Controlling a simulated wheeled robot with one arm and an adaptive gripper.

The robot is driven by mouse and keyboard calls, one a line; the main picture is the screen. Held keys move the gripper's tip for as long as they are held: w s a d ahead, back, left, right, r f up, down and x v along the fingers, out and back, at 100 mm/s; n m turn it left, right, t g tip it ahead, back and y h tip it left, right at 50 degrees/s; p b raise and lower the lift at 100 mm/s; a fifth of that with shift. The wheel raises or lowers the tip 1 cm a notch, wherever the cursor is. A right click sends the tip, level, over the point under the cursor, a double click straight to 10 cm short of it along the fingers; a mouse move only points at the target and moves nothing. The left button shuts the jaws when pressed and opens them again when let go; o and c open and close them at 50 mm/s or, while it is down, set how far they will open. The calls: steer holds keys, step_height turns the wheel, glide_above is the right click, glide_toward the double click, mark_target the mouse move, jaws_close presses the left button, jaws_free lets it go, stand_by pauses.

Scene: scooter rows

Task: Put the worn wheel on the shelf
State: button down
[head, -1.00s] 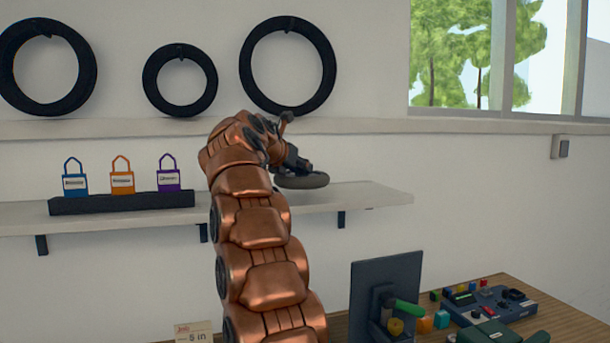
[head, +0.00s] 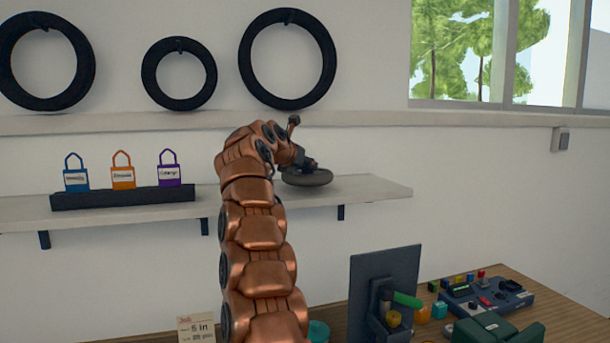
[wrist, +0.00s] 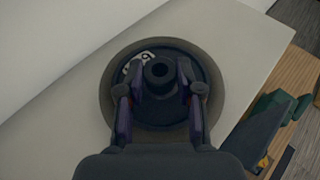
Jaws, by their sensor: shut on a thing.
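The worn wheel (head: 307,178) is a dark grey disc with a wide tyre. It is at the right part of the white shelf (head: 368,191), lying flat at about the height of the shelf's top; I cannot tell whether it touches the shelf. My gripper (head: 303,165) is above it, shut on its hub. In the wrist view the fingers of my gripper (wrist: 160,100) close on either side of the round hub of the worn wheel (wrist: 107,92), with the pale shelf (wrist: 55,125) beneath. A pale mark shows on the wheel's face.
A black rack (head: 122,198) with blue, orange and purple padlock-shaped tags stands on the shelf's left part. Tyres (head: 287,103) hang above a ledge. Below is a wooden bench (head: 530,300) with a dark upright panel (head: 385,270) and a control box (head: 488,297). The shelf's right end is clear.

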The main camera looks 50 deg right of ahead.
steer(key=shift+f+b, duration=0.35)
steer(key=shift+f, duration=0.55)
steer(key=shift+f, duration=0.15)
steer(key=c, duration=0.8)
jaws_free()
steer(key=shift+o, duration=0.2)
steer(key=shift+a, duration=0.1)
steer(key=b+v, duration=0.2)
steer(key=v, duration=1)
